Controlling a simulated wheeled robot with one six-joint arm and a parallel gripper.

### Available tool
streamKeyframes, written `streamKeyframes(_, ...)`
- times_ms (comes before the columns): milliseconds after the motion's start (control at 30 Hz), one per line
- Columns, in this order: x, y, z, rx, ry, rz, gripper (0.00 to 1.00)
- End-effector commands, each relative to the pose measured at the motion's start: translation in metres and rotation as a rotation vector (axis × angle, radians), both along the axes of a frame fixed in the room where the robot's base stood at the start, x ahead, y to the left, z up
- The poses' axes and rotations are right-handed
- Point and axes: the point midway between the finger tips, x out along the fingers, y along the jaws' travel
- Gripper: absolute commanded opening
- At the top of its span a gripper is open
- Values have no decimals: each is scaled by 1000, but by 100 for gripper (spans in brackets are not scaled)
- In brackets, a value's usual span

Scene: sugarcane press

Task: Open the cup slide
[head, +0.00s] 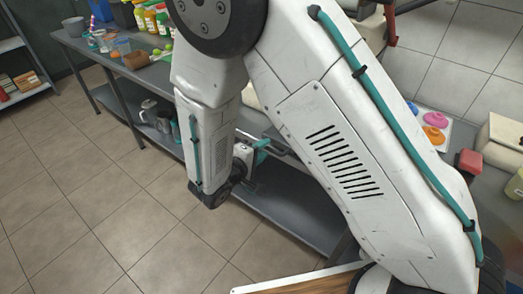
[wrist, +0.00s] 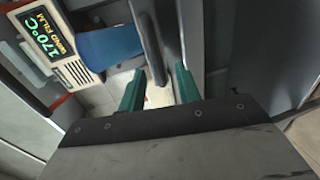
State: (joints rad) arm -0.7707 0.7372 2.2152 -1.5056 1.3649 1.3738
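In the wrist view, my gripper (wrist: 160,88) has its two teal fingers apart. A dark grey bar (wrist: 148,40), which looks like the handle of the cup slide, runs down from the top edge. Its near end lies between the fingertips, with a visible gap to the right finger; contact with the left one is unclear. The sealing machine's lit panel (wrist: 48,40) reads 170°C at the upper left. A blue part (wrist: 110,45) lies between panel and bar. In the head view, my gripper (head: 262,152) is partly hidden behind my arm, and the machine is mostly hidden.
A grey table with a lower shelf (head: 300,215) runs beside my arm. Jugs (head: 150,112) stand on the shelf below. Colored rings (head: 434,119) lie on the right. The tiled floor at left is clear.

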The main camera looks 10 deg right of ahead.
Motion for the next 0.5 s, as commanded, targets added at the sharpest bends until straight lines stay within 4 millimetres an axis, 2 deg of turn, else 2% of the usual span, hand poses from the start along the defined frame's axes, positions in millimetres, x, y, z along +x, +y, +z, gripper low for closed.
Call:
streamKeyframes(167,-6,7,2,0,0,2,33)
streamKeyframes(500,-42,47,14,1,-1,3,33)
